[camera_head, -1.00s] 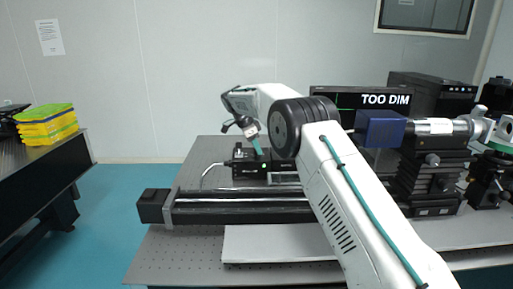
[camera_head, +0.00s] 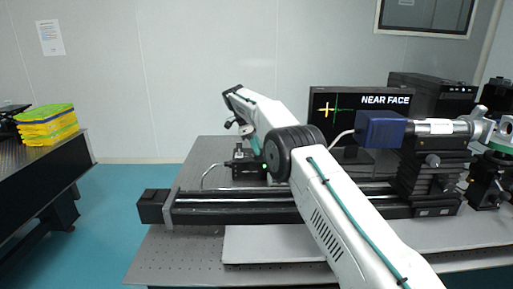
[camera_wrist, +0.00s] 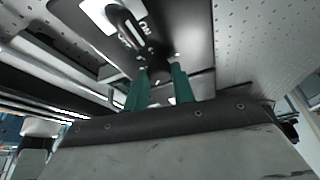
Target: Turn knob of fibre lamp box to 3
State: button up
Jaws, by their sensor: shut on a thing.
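The fibre lamp box (camera_head: 246,174) is a small black box with a green light, on the optical table behind the long rail. In the wrist view its dark panel (camera_wrist: 182,30) fills the top middle, with white markings. My gripper (camera_head: 252,146) reaches down to the box. In the wrist view the green fingers of my gripper (camera_wrist: 160,70) are shut on the knob at the panel's near edge. The knob is mostly hidden between the fingertips, and I cannot read its setting.
A monitor (camera_head: 385,101) reads "NEAR FACE" beside a yellow cross. A black rail stage (camera_head: 240,216) crosses the table in front of the box. A blue camera (camera_head: 380,128) and stacked stages (camera_head: 432,180) stand at right. A cable (camera_head: 207,174) curves left of the box.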

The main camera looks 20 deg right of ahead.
jog(key=o, duration=1)
jog(key=shift+r, duration=0.15)
jog(key=shift+r, duration=1.4)
jog(key=shift+s+r, duration=0.1)
jog(key=shift+r, duration=0.25)
jog(key=shift+s, duration=0.15)
jog(key=s+r, duration=0.1)
jog(key=s, duration=1.4)
jog(key=shift+s, duration=0.25)
jog(key=shift+a+r, duration=0.1)
